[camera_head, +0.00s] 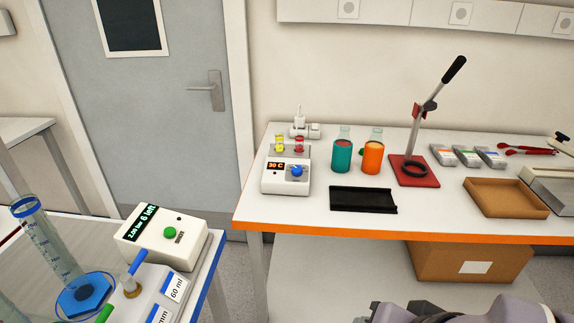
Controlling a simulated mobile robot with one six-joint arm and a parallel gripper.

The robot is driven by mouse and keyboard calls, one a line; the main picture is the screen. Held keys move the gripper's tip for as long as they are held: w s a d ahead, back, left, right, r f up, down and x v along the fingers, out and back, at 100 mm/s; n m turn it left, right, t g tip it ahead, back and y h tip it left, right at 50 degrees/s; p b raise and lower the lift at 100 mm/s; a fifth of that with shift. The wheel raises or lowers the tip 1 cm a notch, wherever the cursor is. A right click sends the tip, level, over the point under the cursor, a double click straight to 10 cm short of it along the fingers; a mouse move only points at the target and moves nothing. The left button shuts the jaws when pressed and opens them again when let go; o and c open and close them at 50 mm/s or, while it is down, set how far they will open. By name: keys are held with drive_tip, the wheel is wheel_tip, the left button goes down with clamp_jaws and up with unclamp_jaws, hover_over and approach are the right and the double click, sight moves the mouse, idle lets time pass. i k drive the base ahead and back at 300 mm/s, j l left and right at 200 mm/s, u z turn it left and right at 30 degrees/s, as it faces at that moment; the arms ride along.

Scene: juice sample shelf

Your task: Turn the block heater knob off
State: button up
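The block heater (284,187) is a small white box near the left end of the far table. Its display glows orange and reads "30 C". A blue knob (297,171) is on its front, right of the display. A yellow vial (279,144) and a red vial (299,145) stand in its top. The exact angle of the knob is too small to tell. Part of my arm shows at the bottom right edge, well apart from the heater. My gripper's fingers are not visible.
A black tray (363,200) lies right of the heater. Teal (342,156) and orange (373,157) bottles and a red-based lever press (414,178) stand behind it. A nearer table holds a white device (162,236) with a green button. Floor shows between the tables.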

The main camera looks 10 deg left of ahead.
sight(297, 170)
drive_tip(key=i+j, duration=0.1)
drive_tip(key=i, duration=0.5)
drive_tip(key=i+j, duration=0.1)
drive_tip(key=i, duration=0.45)
drive_tip(key=j+u, duration=0.05)
